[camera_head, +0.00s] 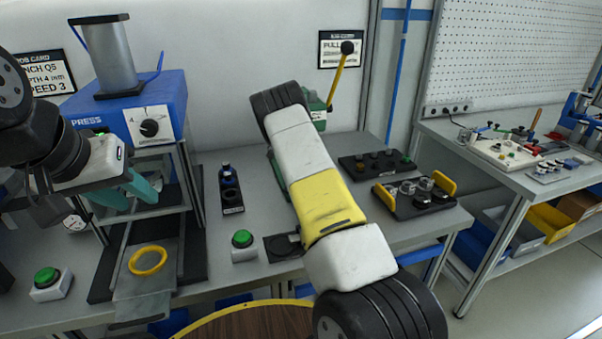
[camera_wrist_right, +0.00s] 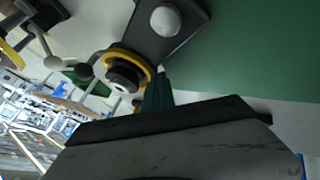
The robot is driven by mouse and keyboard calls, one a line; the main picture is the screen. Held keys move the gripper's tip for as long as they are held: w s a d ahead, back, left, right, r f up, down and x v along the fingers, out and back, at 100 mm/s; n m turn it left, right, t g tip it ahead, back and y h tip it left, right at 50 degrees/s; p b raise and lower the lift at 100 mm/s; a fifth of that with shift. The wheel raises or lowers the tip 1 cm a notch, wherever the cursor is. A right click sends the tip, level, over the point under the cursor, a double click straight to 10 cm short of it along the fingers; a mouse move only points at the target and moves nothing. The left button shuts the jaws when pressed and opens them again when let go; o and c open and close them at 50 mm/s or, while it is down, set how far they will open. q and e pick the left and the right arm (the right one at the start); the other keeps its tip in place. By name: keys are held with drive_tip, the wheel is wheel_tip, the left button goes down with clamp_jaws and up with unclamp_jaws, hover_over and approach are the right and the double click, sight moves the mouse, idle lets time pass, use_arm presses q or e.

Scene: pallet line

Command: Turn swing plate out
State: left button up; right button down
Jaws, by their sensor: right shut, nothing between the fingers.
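A grey plate (camera_head: 140,307) with a yellow ring (camera_head: 148,260) on it projects from the blue press (camera_head: 160,108) toward the front edge of the bench; I take it for the swing plate. My left gripper (camera_head: 140,200) is above and behind the ring, in front of the press frame. Its two teal fingers look apart and empty. My right arm crosses the middle of the head view and hides its gripper there. In the right wrist view my right gripper (camera_wrist_right: 158,92) is shut and empty, near a yellow-rimmed round part (camera_wrist_right: 127,72) and a dark bar with a grey knob (camera_wrist_right: 165,20).
Green buttons (camera_head: 243,239) (camera_head: 46,275) stand on the bench beside the plate. A green machine with a yellow lever (camera_head: 338,80) is partly behind my right arm. A black tray with yellow handles (camera_head: 413,204) lies right.

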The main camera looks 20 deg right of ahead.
drive_tip(key=v, duration=0.7)
drive_tip(key=shift+w+r, duration=0.15)
drive_tip(key=shift+r, duration=0.15)
drive_tip(key=shift+a, duration=0.15)
